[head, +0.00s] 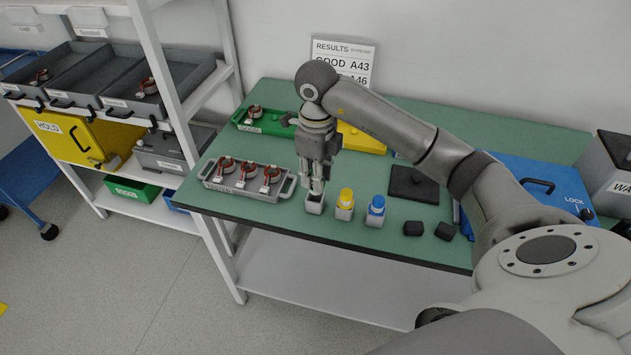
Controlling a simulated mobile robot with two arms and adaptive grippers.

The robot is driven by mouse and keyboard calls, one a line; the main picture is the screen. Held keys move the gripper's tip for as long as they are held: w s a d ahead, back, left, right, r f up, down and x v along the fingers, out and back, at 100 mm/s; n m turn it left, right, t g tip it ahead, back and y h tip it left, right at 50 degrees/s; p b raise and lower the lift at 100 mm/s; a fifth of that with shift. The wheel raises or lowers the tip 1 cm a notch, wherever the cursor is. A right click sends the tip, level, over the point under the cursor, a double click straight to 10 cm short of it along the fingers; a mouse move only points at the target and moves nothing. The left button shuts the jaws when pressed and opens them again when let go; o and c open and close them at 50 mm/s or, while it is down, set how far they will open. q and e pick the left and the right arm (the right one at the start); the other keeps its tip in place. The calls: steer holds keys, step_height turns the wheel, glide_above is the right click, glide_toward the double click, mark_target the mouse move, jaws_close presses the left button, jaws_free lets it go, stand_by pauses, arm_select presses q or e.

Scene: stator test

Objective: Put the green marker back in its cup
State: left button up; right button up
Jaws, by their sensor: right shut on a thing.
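My right gripper (316,192) points straight down over the leftmost of three small pale cups (314,206) near the front edge of the green table. Its fingers are shut at the mouth of this cup, on what I take to be the green marker. The marker itself is hidden by the fingers, so I cannot tell how deep it sits. A yellow marker (346,196) and a blue marker (377,204) stand upright in the two cups to the right. My left gripper is out of view.
A grey tray (289,188) with several stators lies just left of the cups. A green bin (243,125) and a yellow bin (360,139) sit behind. A dark pad (414,184), two dark blocks (413,228) and a blue case (530,180) lie to the right.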

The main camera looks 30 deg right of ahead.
steer(key=w+f+p, duration=0.1)
steer(key=f, duration=0.1)
steer(key=w+d+f, duration=0.1)
steer(key=f, duration=0.1)
steer(key=w+f+p, duration=0.1)
steer(key=f, duration=0.2)
steer(key=shift+d+f+p, duration=0.1)
steer(key=shift+d+p, duration=0.2)
steer(key=shift+d, duration=0.05)
steer(key=shift+f, duration=0.3)
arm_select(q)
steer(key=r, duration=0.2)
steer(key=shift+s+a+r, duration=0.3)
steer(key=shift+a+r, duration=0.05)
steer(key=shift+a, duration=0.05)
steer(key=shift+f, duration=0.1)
arm_select(e)
steer(key=shift+f, duration=0.1)
steer(key=shift+f+b, duration=0.45)
steer(key=shift+b, duration=0.15)
steer(key=o, duration=1)
steer(key=shift+r, duration=0.1)
steer(key=shift+c, duration=0.2)
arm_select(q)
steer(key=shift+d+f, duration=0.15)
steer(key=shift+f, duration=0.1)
